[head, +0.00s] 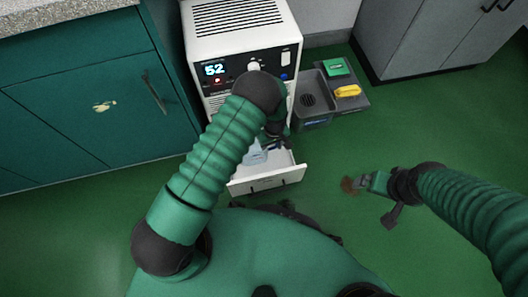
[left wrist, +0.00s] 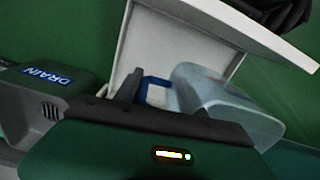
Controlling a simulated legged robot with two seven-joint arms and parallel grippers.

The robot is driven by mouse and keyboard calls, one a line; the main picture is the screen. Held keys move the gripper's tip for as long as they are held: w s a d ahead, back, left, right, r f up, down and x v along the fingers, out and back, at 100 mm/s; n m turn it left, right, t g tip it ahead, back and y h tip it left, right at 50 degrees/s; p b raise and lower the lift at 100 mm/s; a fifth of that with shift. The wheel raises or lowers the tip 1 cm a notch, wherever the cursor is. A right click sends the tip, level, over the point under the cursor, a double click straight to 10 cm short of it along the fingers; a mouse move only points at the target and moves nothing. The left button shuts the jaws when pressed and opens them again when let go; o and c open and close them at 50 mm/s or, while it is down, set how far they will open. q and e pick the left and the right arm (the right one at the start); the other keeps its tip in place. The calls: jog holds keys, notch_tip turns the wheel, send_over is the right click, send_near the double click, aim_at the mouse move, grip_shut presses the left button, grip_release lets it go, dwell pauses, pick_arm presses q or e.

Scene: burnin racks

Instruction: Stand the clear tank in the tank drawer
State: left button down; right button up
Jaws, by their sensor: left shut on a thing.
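The clear tank (head: 255,154) is bluish and see-through. It is at the open white tank drawer (head: 268,184) at the foot of the white machine. My left gripper (head: 276,137) reaches down over the drawer and is shut on the tank, partly hidden by my arm. In the left wrist view the tank (left wrist: 215,100) lies tilted beside the fingers, with a blue-edged part near them. The drawer's pale inside (left wrist: 160,45) shows behind it. I cannot tell whether the tank touches the drawer floor. My right gripper (head: 368,184) is low over the floor at the right, its jaws unclear.
The white machine (head: 235,25) shows 52 on its display. A grey drain basin (head: 313,122), labelled DRAIN in the left wrist view (left wrist: 45,75), stands right of it, beside a tray with a yellow item (head: 347,91) and a green item (head: 337,66). Teal cabinets (head: 80,100) stand left.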

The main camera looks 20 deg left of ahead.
pick_arm(q)
notch_tip(320, 180, down, 10)
jog(key=b, duration=0.6)
jog(key=shift+f+b, duration=0.2)
jog(key=shift+b, duration=0.15)
jog(key=shift+r, duration=0.2)
jog(key=shift+f, duration=0.15)
jog(key=c, duration=0.7)
grip_release()
